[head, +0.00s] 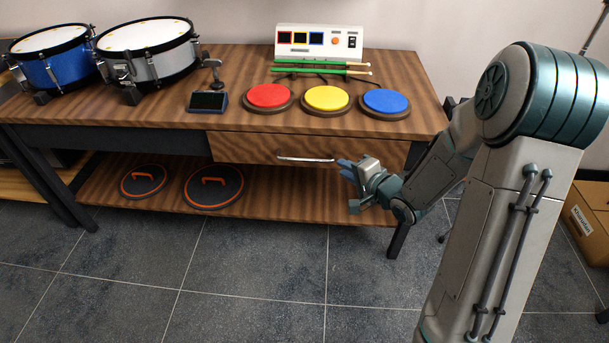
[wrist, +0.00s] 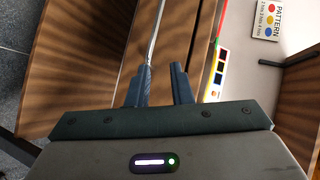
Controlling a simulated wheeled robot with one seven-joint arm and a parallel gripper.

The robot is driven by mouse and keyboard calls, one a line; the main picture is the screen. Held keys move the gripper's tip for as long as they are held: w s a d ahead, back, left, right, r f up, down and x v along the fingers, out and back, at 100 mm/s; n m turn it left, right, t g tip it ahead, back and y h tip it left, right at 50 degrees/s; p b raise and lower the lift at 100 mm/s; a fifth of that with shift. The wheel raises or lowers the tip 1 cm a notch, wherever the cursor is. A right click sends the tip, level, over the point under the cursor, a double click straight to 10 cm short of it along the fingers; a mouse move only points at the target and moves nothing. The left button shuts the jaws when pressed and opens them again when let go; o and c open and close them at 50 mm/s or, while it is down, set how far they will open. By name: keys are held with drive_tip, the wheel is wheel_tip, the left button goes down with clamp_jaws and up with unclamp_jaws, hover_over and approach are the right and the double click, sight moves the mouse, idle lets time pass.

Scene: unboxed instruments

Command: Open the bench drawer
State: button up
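The bench drawer (head: 240,147) is a wooden front under the right part of the bench top. It looks shut, about flush with the frame. Its silver bar handle (head: 305,158) runs along the front. My gripper (head: 346,186) is open and empty at the handle's right end, in front of the drawer. In the wrist view the two blue-grey fingers (wrist: 160,80) are apart. The handle (wrist: 155,30) comes down to the left finger's tip there, and the drawer front (wrist: 185,42) lies behind. I cannot tell whether the finger touches the handle.
On the bench top (head: 235,95) are two drums (head: 148,50), a small black device (head: 208,101), red, yellow and blue pads (head: 327,98), green sticks (head: 320,71) and a white panel (head: 318,41). Two round lids (head: 213,186) lie on the lower shelf. The floor (head: 260,270) in front is clear.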

sight(306, 160)
drive_tip(key=shift+w+a+f+m+y+b, duration=0.4)
drive_tip(key=shift+w+a+f+b, duration=0.55)
drive_tip(key=shift+w+a, duration=0.75)
drive_tip(key=shift+w+a+f+m+y+b, duration=0.2)
drive_tip(key=shift+w+a+f+y+b, duration=0.35)
drive_tip(key=shift+w+a+f+b, duration=1.05)
drive_tip(key=shift+w+a+m+y+b, duration=0.4)
drive_tip(key=shift+w+a, duration=0.85)
drive_tip(key=shift+a, duration=1.1)
clamp_jaws()
